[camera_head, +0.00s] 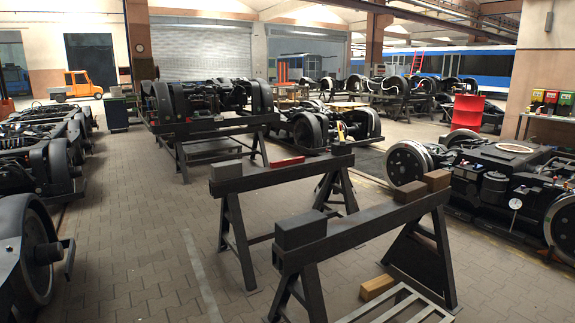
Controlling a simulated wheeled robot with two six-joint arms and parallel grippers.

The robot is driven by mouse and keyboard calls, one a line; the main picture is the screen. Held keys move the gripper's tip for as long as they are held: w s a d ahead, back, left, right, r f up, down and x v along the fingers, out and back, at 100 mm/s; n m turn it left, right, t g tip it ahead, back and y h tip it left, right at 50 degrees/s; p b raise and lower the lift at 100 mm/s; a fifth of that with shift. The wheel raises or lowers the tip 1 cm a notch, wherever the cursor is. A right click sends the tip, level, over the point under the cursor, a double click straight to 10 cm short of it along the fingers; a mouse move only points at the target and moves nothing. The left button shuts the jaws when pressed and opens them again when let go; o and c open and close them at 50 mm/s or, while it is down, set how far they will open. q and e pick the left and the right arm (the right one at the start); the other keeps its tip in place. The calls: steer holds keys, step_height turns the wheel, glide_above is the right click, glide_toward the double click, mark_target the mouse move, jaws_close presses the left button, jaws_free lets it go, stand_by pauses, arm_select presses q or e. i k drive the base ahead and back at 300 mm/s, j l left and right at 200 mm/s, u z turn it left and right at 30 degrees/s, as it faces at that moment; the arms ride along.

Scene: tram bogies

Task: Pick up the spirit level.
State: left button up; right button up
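A short red bar (287,161) lies flat on top of the dark beam of the farther trestle (258,181), near the middle of the picture. It may be the spirit level, but it is too small to make out any vials. Neither of my grippers shows in the head view.
A nearer trestle (365,232) stands in front, with a dark block (299,229) and brown blocks (411,191) on it. A wooden block (377,287) lies low beside it. Bogies stand left (38,160) and right (515,185). Paved floor (140,240) is clear at centre left.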

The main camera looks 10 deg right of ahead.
mark_target(274, 164)
steer(key=i+u, duration=0.2)
steer(key=i, duration=0.4)
steer(key=i+u, duration=0.25)
steer(key=i, duration=0.4)
steer(key=i+l+u, duration=0.2)
steer(key=i, duration=4.25)
steer(key=i+z, duration=0.15)
steer(key=i, duration=0.5)
steer(key=i+j+z, duration=0.1)
steer(key=i, duration=0.55)
steer(key=i+j+z, duration=0.15)
steer(key=i, duration=0.5)
steer(key=i+l+z, duration=0.15)
steer(key=i+z, duration=0.7)
steer(key=i+j+z, duration=0.1)
steer(key=i+z, duration=0.3)
steer(key=i+j+z, duration=0.25)
steer(key=z, duration=0.2)
steer(key=i+l+z, duration=0.2)
steer(key=z, duration=0.2)
steer(key=i+z, duration=0.8)
steer(key=i+j+z, duration=0.1)
steer(key=i+z, duration=0.2)
steer(key=z, duration=0.15)
steer(key=i+j+z, duration=0.25)
steer(key=z, duration=0.15)
